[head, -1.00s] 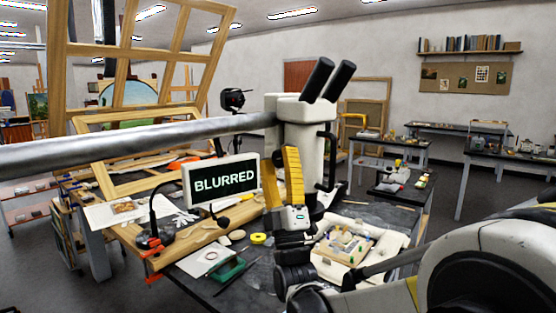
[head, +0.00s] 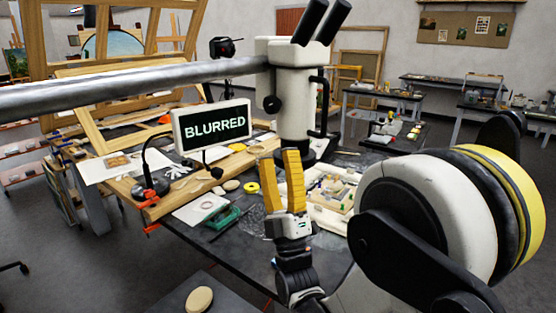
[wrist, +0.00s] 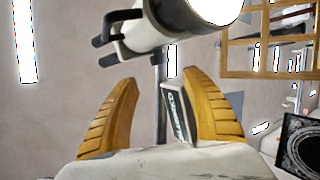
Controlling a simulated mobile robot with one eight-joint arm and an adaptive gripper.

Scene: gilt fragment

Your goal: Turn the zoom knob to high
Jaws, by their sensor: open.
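The white microscope (head: 296,85) stands on the dark workbench, with two black eyepieces. A round black knob (head: 272,103) shows on the left of its head; I cannot read any zoom marking. The screen (head: 212,125) beside it reads "BLURRED". My gripper (head: 285,152) has yellow fingers pointing up, spread slightly apart and empty. In the head view it is below the knob and in front of the microscope, not touching the knob. In the wrist view, my gripper (wrist: 165,90) is open, with the microscope (wrist: 195,15) above it and the screen (wrist: 178,115) edge-on between the fingers.
A long grey metal bar (head: 130,90) crosses to the microscope head from the left. A wooden tray (head: 330,195) of small bottles sits right of my gripper. A yellow tape roll (head: 251,188) and a green tool (head: 222,220) lie on the bench. Wooden frames stand behind.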

